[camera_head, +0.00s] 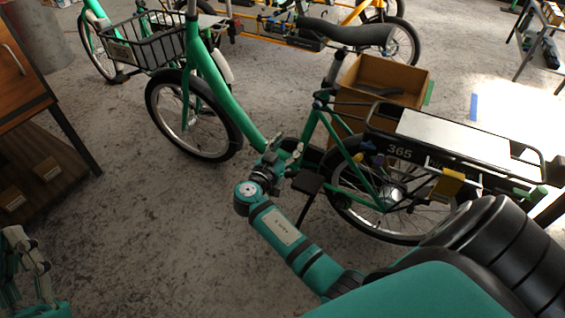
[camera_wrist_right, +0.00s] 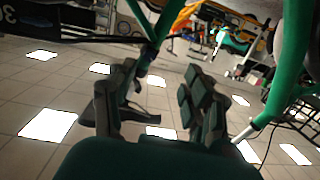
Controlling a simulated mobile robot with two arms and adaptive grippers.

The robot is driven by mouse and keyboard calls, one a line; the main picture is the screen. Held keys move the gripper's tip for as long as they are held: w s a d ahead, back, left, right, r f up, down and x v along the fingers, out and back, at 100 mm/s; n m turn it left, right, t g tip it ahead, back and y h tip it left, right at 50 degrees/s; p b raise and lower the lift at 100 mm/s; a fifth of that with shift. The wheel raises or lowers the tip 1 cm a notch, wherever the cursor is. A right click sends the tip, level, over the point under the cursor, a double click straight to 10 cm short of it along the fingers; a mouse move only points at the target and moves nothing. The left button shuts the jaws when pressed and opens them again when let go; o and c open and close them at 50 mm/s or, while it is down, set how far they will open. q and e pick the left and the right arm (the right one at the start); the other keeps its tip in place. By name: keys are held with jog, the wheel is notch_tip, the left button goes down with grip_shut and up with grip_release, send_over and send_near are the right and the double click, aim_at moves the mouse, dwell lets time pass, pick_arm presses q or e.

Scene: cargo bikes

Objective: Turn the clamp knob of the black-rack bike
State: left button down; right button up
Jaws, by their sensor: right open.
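The black-rack bike (camera_head: 212,75) is green, with a black saddle and a black rear rack (camera_head: 399,154) marked 365. A dark clamp (camera_head: 322,98) sits at the top of its seat tube; I cannot make out its knob clearly. My right gripper (camera_head: 284,152) is by the middle of the frame, below and left of that clamp. In the right wrist view my right gripper (camera_wrist_right: 160,95) is open, with nothing held. My left gripper (camera_head: 38,262) is at the lower left, partly cut off.
A wooden crate (camera_head: 412,78) stands behind the rack. A wooden cabinet (camera_head: 20,75) stands at the left. A yellow-framed bike (camera_head: 272,41) is behind. Grey floor (camera_head: 150,215) is clear at lower left.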

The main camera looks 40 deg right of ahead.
jog(key=s+a+f+n+y+p, duration=0.2)
jog(key=f+n, duration=0.1)
jog(key=f, duration=0.3)
jog(key=s+a+f+n+y+p, duration=0.1)
jog(key=s+f+n+y+p, duration=0.1)
jog(key=f, duration=0.4)
jog(key=s+a+f+n+g+y+p, duration=0.1)
jog(key=s+a+f+n+y+p, duration=0.1)
jog(key=f, duration=0.4)
jog(key=shift+s+a+f+n+y+p, duration=0.4)
jog(key=shift+n+y, duration=0.3)
jog(key=shift+n, duration=0.3)
jog(key=shift+r, duration=0.1)
